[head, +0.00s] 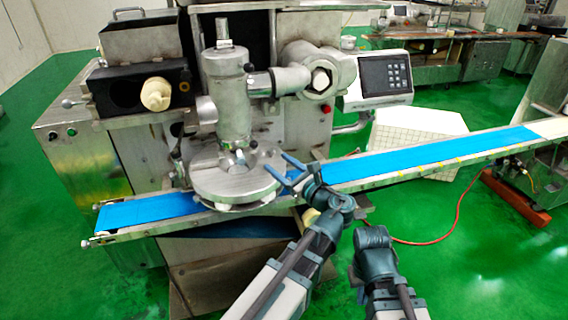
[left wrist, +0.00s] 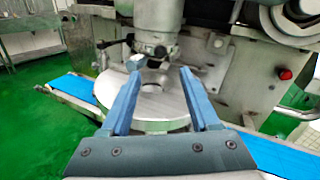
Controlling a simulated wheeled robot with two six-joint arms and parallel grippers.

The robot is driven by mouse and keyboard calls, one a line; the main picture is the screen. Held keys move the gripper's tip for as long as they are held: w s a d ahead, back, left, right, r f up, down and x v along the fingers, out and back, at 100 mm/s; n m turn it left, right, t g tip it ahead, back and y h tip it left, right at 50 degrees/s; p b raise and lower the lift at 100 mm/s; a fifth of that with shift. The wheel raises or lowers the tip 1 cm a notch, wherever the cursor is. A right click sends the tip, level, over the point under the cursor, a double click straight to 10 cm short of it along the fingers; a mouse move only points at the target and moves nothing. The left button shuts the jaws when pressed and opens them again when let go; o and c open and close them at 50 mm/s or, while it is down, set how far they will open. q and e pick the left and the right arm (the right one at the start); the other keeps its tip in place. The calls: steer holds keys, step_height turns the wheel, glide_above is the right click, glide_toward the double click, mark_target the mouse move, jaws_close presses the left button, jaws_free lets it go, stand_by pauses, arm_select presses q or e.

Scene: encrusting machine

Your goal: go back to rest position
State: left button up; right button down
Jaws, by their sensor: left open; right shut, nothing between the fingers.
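My left gripper (head: 276,163) is open, with its two blue fingers spread at the front right of the round metal turntable disc (head: 238,181) of the encrusting machine. In the left wrist view the open fingers (left wrist: 158,78) frame the disc (left wrist: 160,108) and the nozzle above it, and nothing is held between them. My right gripper (head: 358,280) is shut and empty, low by my right arm near the bottom of the head view. Its fingers are mostly hidden and hard to make out.
A blue conveyor belt (head: 430,158) slopes across under the disc, rising to the right. The machine's metal column (head: 229,105) stands above the disc. A control panel (head: 385,73) is at the upper right. A red hose (head: 455,218) lies on the open green floor.

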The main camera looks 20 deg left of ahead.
arm_select(q)
steer(key=shift+s, duration=0.1)
steer(key=shift+d+f, duration=0.1)
stand_by(0.3)
steer(key=s+d+f+n+g+h+p, duration=0.1)
steer(key=s+d+f+n+g+h, duration=0.1)
steer(key=s+f+n+g+h, duration=0.25)
steer(key=s+d+f+n+g+h+p, duration=0.1)
steer(key=s+d+f+n+h, duration=0.1)
steer(key=s+f+n, duration=0.35)
steer(key=s+d+f+n+g+h+p, duration=0.1)
steer(key=s+d+f+n+g+h, duration=0.1)
steer(key=d, duration=0.4)
steer(key=s+d+f+n+g+h+p, duration=0.1)
steer(key=s+d+f+n+g+h, duration=0.1)
steer(key=s+d+f+n+h, duration=0.3)
steer(key=shift+s+d+f+n, duration=0.4)
steer(key=shift+s+d+n, duration=0.35)
steer(key=shift+s, duration=0.3)
steer(key=shift+a+g, duration=0.1)
steer(key=shift+g, duration=0.15)
